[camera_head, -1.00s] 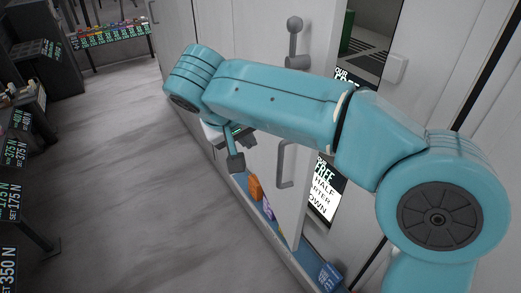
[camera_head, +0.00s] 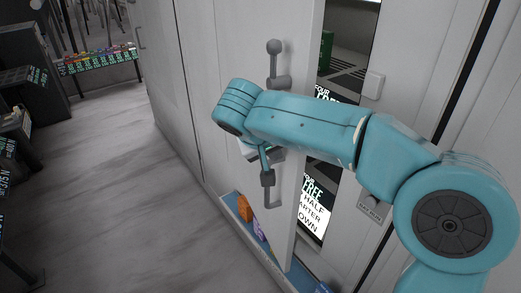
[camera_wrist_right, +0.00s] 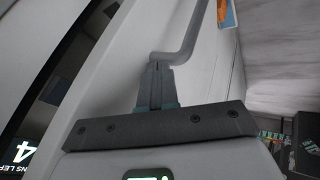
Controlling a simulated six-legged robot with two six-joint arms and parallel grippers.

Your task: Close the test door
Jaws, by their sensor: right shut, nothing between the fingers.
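The pale door (camera_head: 301,62) stands ajar in the head view, with a dark gap along its right side. It carries a grey lever (camera_head: 275,62) above and a grey pull handle (camera_head: 273,201) below. My right gripper (camera_head: 267,180) is shut and empty, at the pull handle. In the right wrist view, its closed fingers (camera_wrist_right: 156,82) point at the bent bar of the handle (camera_wrist_right: 186,45), close to it; whether they touch is not clear. The arm hides part of the door. My left gripper is not in view.
Behind the gap are a black-and-white sign (camera_head: 314,208) and a green object (camera_head: 325,50). A blue ledge (camera_head: 233,208) with small items, including an orange one (camera_head: 244,207), runs along the door's foot. Open grey floor (camera_head: 120,200) lies left; dark equipment (camera_head: 35,90) stands beyond.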

